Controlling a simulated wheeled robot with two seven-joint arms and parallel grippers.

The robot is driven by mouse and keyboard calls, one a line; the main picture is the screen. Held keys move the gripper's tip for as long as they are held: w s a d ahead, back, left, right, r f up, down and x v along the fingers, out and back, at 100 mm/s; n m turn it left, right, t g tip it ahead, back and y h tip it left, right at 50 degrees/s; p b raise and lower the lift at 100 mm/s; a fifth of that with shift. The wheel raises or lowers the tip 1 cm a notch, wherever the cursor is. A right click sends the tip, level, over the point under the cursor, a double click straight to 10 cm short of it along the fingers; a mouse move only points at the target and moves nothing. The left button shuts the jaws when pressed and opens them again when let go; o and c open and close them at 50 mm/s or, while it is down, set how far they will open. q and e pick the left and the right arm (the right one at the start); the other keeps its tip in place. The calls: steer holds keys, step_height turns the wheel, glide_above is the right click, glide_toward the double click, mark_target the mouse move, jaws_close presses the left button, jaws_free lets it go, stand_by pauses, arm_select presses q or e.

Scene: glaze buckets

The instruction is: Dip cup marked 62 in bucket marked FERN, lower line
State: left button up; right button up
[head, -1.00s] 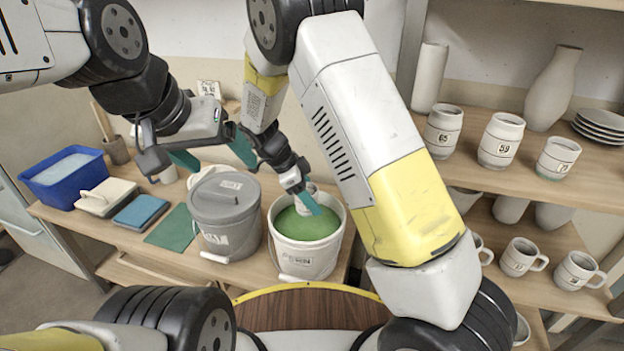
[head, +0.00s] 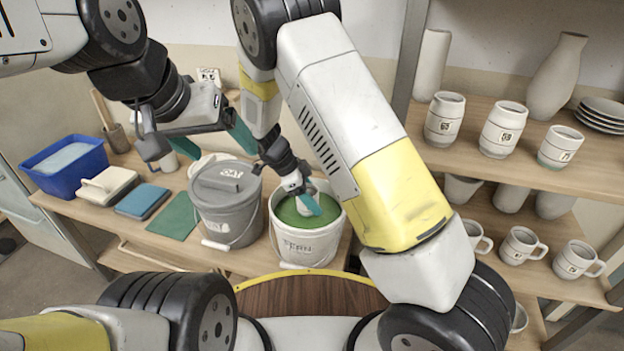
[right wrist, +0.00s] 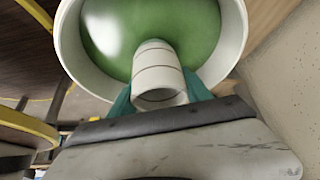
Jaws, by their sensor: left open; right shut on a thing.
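The bucket marked FERN (head: 306,245) is white, open and filled with green glaze, and stands on the bench. It also shows in the right wrist view (right wrist: 70,38). My right gripper (head: 308,202) reaches down into the bucket's mouth and is shut on a white cup. In the right wrist view the cup (right wrist: 158,70) is between the teal fingers, with thin dark lines around it. Its far end meets the green glaze; how deep it sits is hard to tell. Its number is not visible.
A grey lidded bucket marked OAT (head: 225,205) stands left of the FERN bucket. Further left are a teal mat (head: 175,220), a blue pad (head: 142,200), a white block (head: 107,187) and a blue basin (head: 65,170). Shelves (head: 490,172) with cups and mugs are at right.

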steer(key=shift+f, duration=1.7)
stand_by(1.8)
steer(key=shift+r, duration=2.15)
steer(key=shift+r, duration=0.1)
step_height(320, 180, up, 8)
steer(key=shift+f, duration=0.25)
stand_by(0.7)
